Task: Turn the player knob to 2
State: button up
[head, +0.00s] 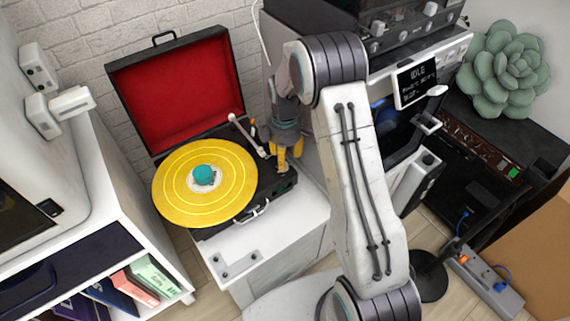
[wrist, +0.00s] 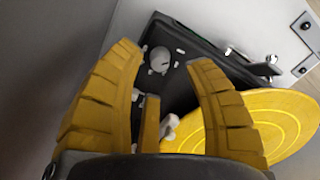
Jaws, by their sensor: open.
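The record player (head: 238,215) is a black case with an open red-lined lid and a yellow record (head: 190,205). It stands on a white cabinet, and part of it shows in the wrist view with the record (wrist: 270,125). The player knob (wrist: 159,58) is a small round grey knob on the black deck, in the wrist view. My gripper (head: 288,160) has yellow fingers and points down over the deck's right corner. In the wrist view my gripper (wrist: 164,56) is open, its fingertips appearing on either side of the knob. I cannot read any scale marks. The head view hides the knob.
The tonearm (head: 247,135) is left of my gripper, near the record. A white machine with a display (head: 415,82) stands to the right. A shelf with books (head: 140,285) is at lower left. The cabinet top (head: 265,240) in front of the player is mostly clear.

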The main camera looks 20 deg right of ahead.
jog(key=shift+f+b, duration=0.3)
jog(key=shift+f, duration=1.6)
jog(key=shift+o, duration=0.3)
grip_shut()
